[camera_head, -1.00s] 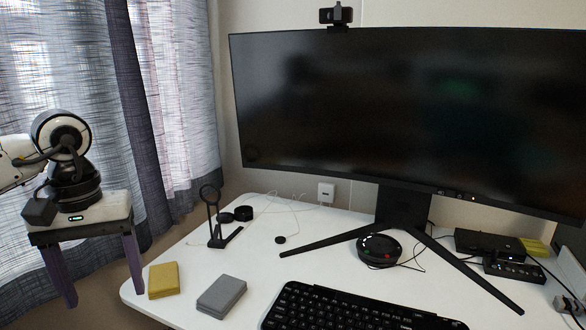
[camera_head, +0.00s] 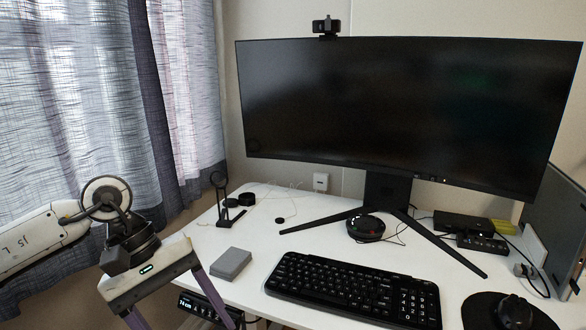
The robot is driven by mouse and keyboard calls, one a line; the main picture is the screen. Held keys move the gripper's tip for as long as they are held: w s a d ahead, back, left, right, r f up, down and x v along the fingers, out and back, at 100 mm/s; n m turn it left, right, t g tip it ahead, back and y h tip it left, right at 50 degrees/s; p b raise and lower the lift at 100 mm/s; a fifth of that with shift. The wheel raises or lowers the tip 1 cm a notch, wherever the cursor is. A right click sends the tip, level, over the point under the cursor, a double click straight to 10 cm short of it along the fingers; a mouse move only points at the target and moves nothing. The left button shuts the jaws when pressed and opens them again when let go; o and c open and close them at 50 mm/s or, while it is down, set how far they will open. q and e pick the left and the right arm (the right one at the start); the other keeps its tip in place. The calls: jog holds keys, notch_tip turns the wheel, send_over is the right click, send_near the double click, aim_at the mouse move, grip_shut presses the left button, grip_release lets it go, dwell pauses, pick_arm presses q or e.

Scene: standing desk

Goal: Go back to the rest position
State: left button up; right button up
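My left gripper (camera_head: 184,316) is at the lower left, beside the desk's left edge and in front of its corner. The fingertips are at or past the bottom of the picture. My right gripper is out of view.
The white desk (camera_head: 258,234) carries a grey box (camera_head: 231,263), a black stand (camera_head: 222,203), a keyboard (camera_head: 352,288), a mouse (camera_head: 513,312) and a large monitor (camera_head: 400,115). A dark control panel (camera_head: 200,308) shows under the front edge, close to my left gripper.

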pick_arm(q)
jog(key=s+d+r+n+g+h+p, duration=0.1)
jog(key=s+d+r+n+h, duration=0.2)
jog(key=d+n+h, duration=0.5)
jog(key=s+d+r+n+h+p, duration=0.25)
jog(key=d+n+h, duration=0.2)
jog(key=d, duration=0.75)
jog(key=w+a+f+n+t+y+p, duration=0.1)
jog(key=w+a+n+t, duration=0.2)
jog(key=n+t, duration=0.75)
jog(key=w+a+n+t+p, duration=0.15)
jog(key=w+n+t, duration=0.35)
jog(key=n, duration=1.1)
jog(key=s+a+f+n+t+y, duration=0.2)
jog(key=a+f+n+t+y, duration=0.1)
jog(key=a+f+n+y, duration=0.6)
jog(key=s+a+f+n+g+y, duration=0.2)
jog(key=s+a+f+n+g, duration=0.1)
jog(key=s+f+n, duration=0.4)
jog(key=s+a+f+n+g+y+p, duration=0.1)
jog(key=s+a+f+n+g+y, duration=0.1)
jog(key=s+f+n, duration=0.6)
notch_tip(320, 180, down, 5)
jog(key=shift+s+a+r+g+y+p, duration=0.2)
jog(key=shift+s+a+g+y+p, duration=0.15)
jog(key=shift+a+g, duration=0.5)
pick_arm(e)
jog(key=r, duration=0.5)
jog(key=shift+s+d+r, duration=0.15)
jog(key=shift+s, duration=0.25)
